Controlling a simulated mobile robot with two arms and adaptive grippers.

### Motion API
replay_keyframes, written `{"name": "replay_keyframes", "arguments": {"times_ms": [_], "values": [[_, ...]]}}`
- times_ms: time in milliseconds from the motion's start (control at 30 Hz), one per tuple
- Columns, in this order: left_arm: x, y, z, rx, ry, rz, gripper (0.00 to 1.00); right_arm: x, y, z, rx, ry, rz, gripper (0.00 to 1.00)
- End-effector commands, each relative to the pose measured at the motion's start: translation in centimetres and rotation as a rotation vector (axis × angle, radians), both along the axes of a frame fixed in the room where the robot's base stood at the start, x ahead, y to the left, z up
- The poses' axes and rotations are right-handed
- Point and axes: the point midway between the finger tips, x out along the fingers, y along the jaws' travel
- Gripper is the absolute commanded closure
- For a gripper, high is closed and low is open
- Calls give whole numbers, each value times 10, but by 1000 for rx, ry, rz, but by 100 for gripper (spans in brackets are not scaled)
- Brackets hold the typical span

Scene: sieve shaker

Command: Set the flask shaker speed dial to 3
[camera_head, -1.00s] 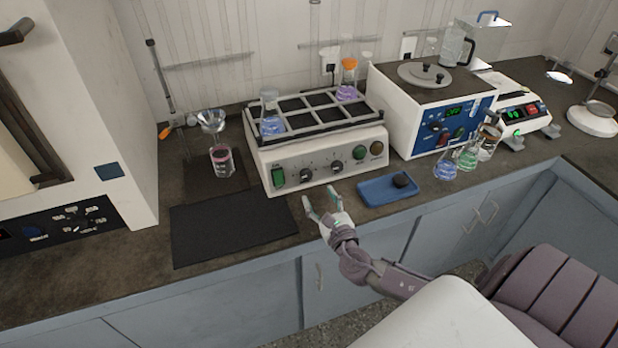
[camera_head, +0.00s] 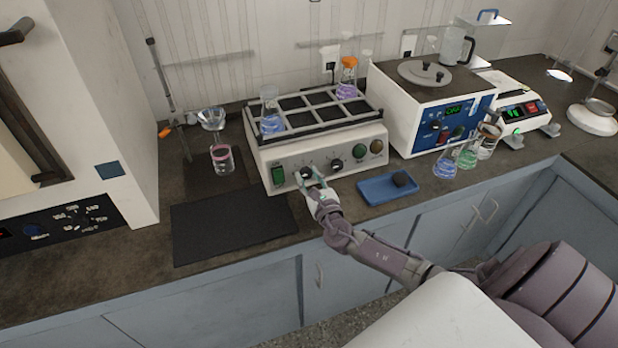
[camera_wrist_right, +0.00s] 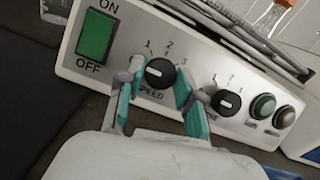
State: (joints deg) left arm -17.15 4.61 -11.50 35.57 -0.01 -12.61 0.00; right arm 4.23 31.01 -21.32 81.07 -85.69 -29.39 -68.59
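The flask shaker (camera_head: 330,150) is a white box on the bench with a rack of flasks on top. Its speed dial (camera_wrist_right: 160,73), a black knob marked SPEED with 1, 2 and 3 around it, shows in the right wrist view. Its white mark points left, on the side of the 1. My right gripper (camera_head: 309,177) is at the front panel, its teal-tipped fingers open on either side of this dial. Whether the fingers touch the knob I cannot tell. My left gripper is not in view.
A second black knob (camera_wrist_right: 227,102) and two round buttons sit right of the speed dial. A green ON/OFF switch (camera_wrist_right: 95,35) is to its left. A blue tray (camera_head: 388,187) lies in front on the right, a dark mat (camera_head: 233,226) on the left.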

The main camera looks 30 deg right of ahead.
Motion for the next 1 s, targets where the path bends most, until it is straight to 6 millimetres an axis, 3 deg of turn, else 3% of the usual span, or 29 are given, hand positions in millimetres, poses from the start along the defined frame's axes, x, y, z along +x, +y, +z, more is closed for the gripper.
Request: {"name": "replay_keyframes", "arguments": {"times_ms": [33, 167, 200, 567, 1000], "values": [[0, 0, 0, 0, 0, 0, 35, 0, 0, 0, 0, 0, 0, 77], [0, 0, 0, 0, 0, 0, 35, 0, 0, 0, 0, 0, 0, 99], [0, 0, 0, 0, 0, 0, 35, 0, 0, 0, 0, 0, 0, 100], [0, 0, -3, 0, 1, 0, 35, 0, 1, -1, 69, -17, -25, 100], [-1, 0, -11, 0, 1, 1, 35, 1, 4, 0, 399, -97, -150, 100]]}}
